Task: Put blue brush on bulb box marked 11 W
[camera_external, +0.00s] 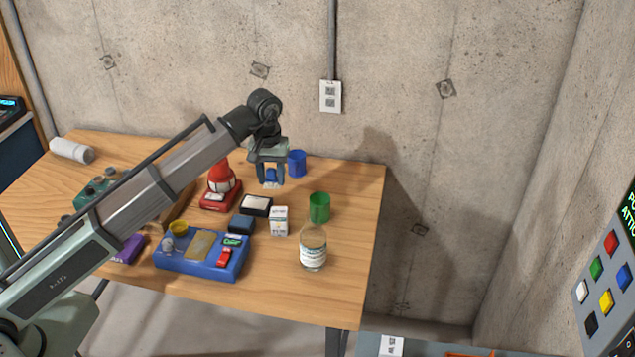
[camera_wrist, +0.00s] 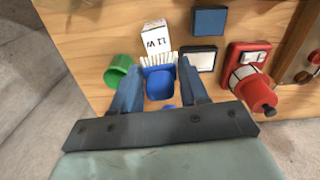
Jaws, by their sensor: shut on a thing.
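My gripper (camera_external: 270,178) is shut on the blue brush (camera_external: 270,175), held above the back of the table. In the wrist view the brush (camera_wrist: 161,84) sits between the two fingers of my gripper (camera_wrist: 157,80), with its white bristles toward the box. The white bulb box (camera_external: 279,221) stands upright on the table, nearer the front than my gripper. In the wrist view the bulb box (camera_wrist: 156,38) shows its W marking just beyond the bristles. The brush appears apart from the box, and its handle is mostly hidden.
A green cup (camera_external: 319,208) and a clear bottle (camera_external: 313,248) stand right of the box. A black-and-white pad (camera_external: 257,205), a dark blue block (camera_external: 241,224) and a red device (camera_external: 220,195) are left. A blue cup (camera_external: 297,163) stands behind, near the concrete wall.

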